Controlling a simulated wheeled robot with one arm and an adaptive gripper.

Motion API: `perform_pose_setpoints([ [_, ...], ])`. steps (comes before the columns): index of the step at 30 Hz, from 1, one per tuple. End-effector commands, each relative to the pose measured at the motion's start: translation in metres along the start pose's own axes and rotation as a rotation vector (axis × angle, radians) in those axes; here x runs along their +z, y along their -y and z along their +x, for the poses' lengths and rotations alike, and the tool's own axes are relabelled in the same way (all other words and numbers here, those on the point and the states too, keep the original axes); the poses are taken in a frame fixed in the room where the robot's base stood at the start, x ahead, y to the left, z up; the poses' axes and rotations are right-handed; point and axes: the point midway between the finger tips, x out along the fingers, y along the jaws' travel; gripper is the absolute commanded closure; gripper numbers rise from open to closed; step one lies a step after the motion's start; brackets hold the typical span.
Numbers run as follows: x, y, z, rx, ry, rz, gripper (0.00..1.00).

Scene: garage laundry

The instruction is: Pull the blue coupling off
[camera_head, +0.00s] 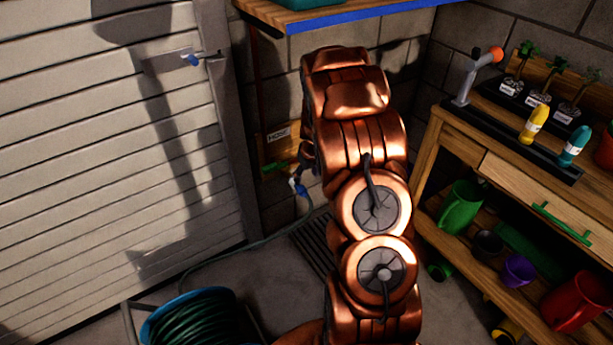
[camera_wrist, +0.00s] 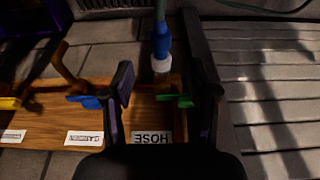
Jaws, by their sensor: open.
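The blue coupling (camera_wrist: 163,41) has a white collar (camera_wrist: 161,64) and hangs by the wooden board marked HOSE; it also shows in the head view (camera_head: 297,186), left of my arm. A green tap lever (camera_wrist: 175,100) is close to the collar, and also shows in the head view (camera_head: 274,167). My gripper (camera_wrist: 166,88) is open, with one dark finger on each side of the collar in the wrist picture. No contact shows, and I cannot tell the depth between fingers and coupling. In the head view my arm hides most of the gripper.
A blue lever (camera_wrist: 86,101) sits beside the HOSE label (camera_wrist: 152,138) on the board. A hose runs down towards a reel (camera_head: 200,318) on the floor. A shelf (camera_head: 340,14) hangs above; a wooden workbench (camera_head: 450,133) stands right. The slatted door (camera_head: 90,150) is left.

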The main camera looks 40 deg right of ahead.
Motion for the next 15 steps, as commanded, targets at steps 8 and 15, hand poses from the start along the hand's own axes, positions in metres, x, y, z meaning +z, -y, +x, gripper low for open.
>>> perform_pose_setpoints([
  [8,0.001,0.001,0.02,-0.002,0.003,0.001,0.42],
  [15,0.0,0.0,0.045,0.001,0.0,0.001,0.42],
])
